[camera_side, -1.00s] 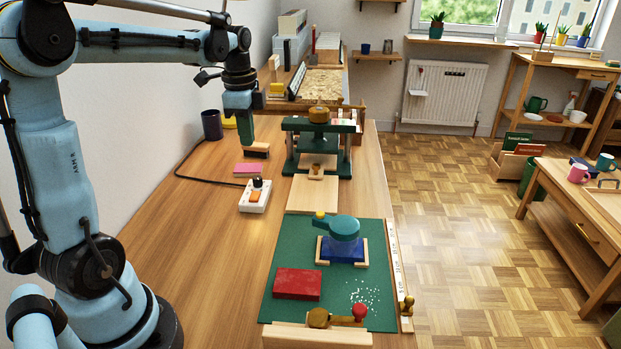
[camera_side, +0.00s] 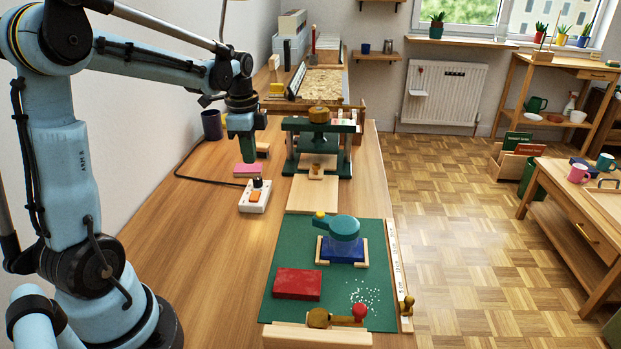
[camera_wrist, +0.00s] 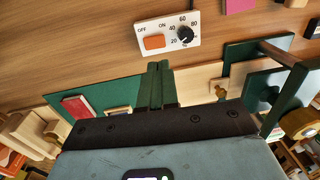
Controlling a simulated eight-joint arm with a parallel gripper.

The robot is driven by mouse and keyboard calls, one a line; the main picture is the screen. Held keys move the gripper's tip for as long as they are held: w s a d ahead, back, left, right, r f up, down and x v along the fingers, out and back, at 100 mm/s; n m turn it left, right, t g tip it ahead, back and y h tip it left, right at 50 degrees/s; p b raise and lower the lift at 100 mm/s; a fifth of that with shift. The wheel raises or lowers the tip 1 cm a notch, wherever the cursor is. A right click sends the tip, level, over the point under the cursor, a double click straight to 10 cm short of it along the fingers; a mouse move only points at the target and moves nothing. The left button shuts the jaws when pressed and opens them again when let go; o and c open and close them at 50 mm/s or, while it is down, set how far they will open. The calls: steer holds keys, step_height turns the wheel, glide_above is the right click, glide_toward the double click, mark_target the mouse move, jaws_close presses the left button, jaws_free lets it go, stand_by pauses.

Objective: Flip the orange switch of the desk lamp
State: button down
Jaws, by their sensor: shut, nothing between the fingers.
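A white control box (camera_side: 255,196) lies on the wooden bench in the side view, with an orange switch (camera_side: 255,197) and a black dial. In the wrist view the box (camera_wrist: 150,27) shows at the top, its orange rocker switch (camera_wrist: 155,42) under the OFF and ON labels and its dial (camera_wrist: 186,35) to the right. My gripper (camera_side: 247,160) is above the bench behind the box, apart from it, near a pink block. Its green fingers are together and empty in the wrist view (camera_wrist: 160,66). I cannot make out which object is the desk lamp.
A pink block (camera_side: 246,170) and a wooden-backed block (camera_side: 263,150) lie near my gripper. A black cable (camera_side: 195,180) runs from the box around to the left. A green press (camera_side: 318,125) stands to the right.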

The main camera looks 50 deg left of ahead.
mark_target(255, 193)
steer(key=f, duration=0.9)
steer(key=shift+w+a, duration=0.25)
steer(key=shift+w+f, duration=0.1)
steer(key=shift+f, duration=0.15)
steer(key=shift+s+d+r, duration=0.1)
steer(key=shift+s+d, duration=0.45)
steer(key=shift+s, duration=0.05)
steer(key=shift+r, duration=0.1)
step_height(255, 193, up, 14)
steer(key=shift+s+d, duration=0.4)
stand_by(0.4)
